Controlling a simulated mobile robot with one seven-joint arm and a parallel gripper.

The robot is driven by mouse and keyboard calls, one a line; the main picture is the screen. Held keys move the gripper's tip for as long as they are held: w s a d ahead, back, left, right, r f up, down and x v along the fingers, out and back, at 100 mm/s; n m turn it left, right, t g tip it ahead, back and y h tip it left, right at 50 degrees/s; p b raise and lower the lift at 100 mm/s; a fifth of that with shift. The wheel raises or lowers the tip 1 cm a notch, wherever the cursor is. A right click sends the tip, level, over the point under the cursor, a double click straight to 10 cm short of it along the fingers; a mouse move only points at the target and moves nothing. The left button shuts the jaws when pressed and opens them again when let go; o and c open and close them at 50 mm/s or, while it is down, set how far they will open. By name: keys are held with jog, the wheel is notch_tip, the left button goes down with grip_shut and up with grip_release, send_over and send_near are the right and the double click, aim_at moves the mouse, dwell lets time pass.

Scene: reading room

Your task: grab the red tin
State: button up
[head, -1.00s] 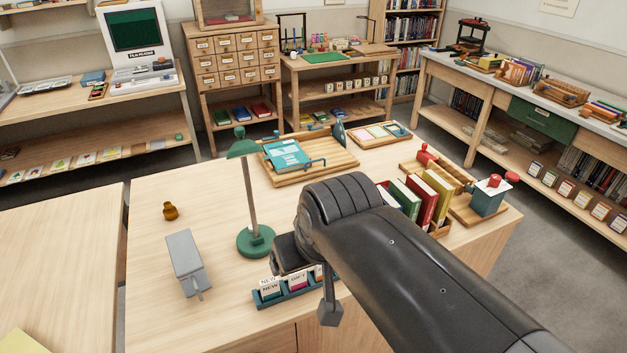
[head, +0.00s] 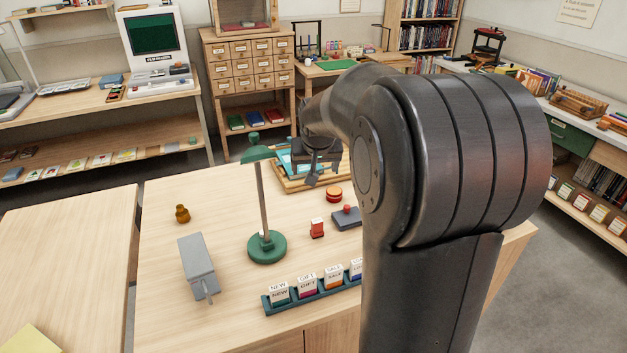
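A round, low red tin (head: 333,194) with an orange-yellow band stands on the light wooden table, just in front of the wooden tray. A smaller upright red object (head: 317,228) with a pale patch stands nearer, beside the lamp base. My gripper (head: 323,174) is beyond the round tin in the picture, in front of the tray with the blue item. Its two dark fingers point down and look apart, with nothing seen between them. Its height above the table is hard to judge. My arm hides the right part of the table.
A green lamp (head: 267,247) stands left of the red objects. A dark pad with a red knob (head: 346,217) is close to the tin. A teal holder (head: 312,298) with cards is at the front. A grey device (head: 196,264) and a small brown pot (head: 182,214) stand left.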

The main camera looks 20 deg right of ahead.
jog(key=w+d+f+m, duration=0.1)
jog(key=w+d+f, duration=0.6)
jog(key=w+f, duration=0.25)
send_near(334, 190)
jog(key=w+f, duration=0.2)
jog(key=f, duration=0.1)
jog(key=shift+w+a+m+h, duration=0.1)
jog(key=shift+m+h, duration=0.3)
jog(key=shift+s+x, duration=0.2)
jog(key=shift+x, duration=1.4)
jog(key=shift+s+x, duration=0.15)
jog(key=shift+x, duration=1.5)
jog(key=shift+f, duration=0.15)
jog(key=c, duration=1)
jog(key=shift+c, duration=0.5)
